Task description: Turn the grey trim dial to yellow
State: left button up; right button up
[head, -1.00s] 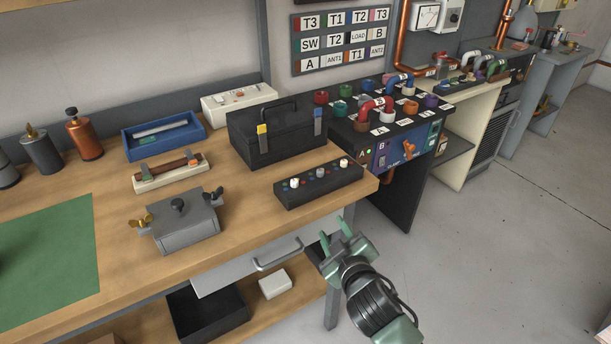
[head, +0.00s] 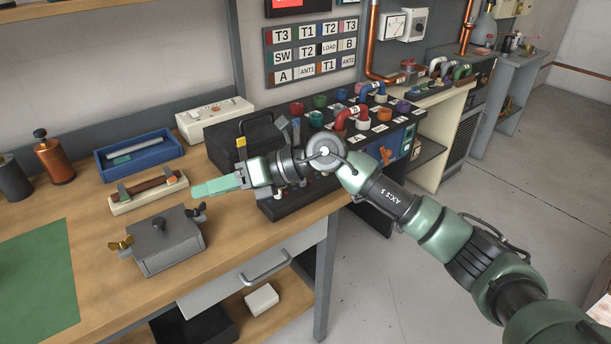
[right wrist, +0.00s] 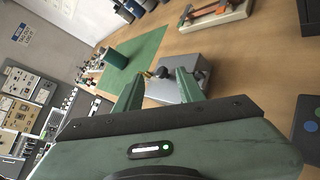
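A low black control box (head: 284,211) sits at the front right of the bench in the head view. My right wrist and arm cover most of its top. Its small knobs and coloured dots showed earlier; the grey trim dial cannot be made out now. A dark panel with a blue dot (right wrist: 307,130), apparently this box, shows at the right edge of the wrist view. My right gripper (head: 212,187) is above the bench, left of the box, pointing left. In the wrist view its two fingers (right wrist: 158,90) are apart with nothing held. My left gripper is out of view.
A grey lidded box (head: 165,244) with wing nuts stands below and in front of the right gripper. A fuse holder (head: 148,200), blue tray (head: 137,172) and black toolbox (head: 222,133) lie behind. A green mat (head: 40,285) is at left. The rack with coloured sockets (head: 400,122) stands right.

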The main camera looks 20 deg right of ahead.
aim_at(306, 187)
jog(key=w+d+h, duration=0.1)
jog(key=d+h, duration=0.1)
jog(key=d, duration=0.2)
jog(key=w+d+f+h, duration=0.1)
jog(key=w+d+h, duration=0.1)
jog(key=d, duration=0.2)
jog(key=w+d+f+h, duration=0.1)
jog(key=d+h, duration=0.1)
jog(key=d, duration=0.2)
jog(key=shift+w+d+n+h, duration=0.1)
jog(key=shift+w+n+h, duration=0.2)
jog(key=shift+w+h, duration=0.1)
jog(key=d+r+h, duration=0.1)
jog(key=d+h, duration=0.3)
jog(key=d, duration=0.6)
jog(key=shift+m, duration=0.4)
jog(key=x, duration=0.2)
jog(key=p+x, duration=0.1)
jog(key=x, duration=0.2)
jog(key=w+x, duration=0.1)
jog(key=x, duration=0.1)
jog(key=shift+d+f, duration=0.1)
jog(key=shift+d, duration=0.1)
grip_shut()
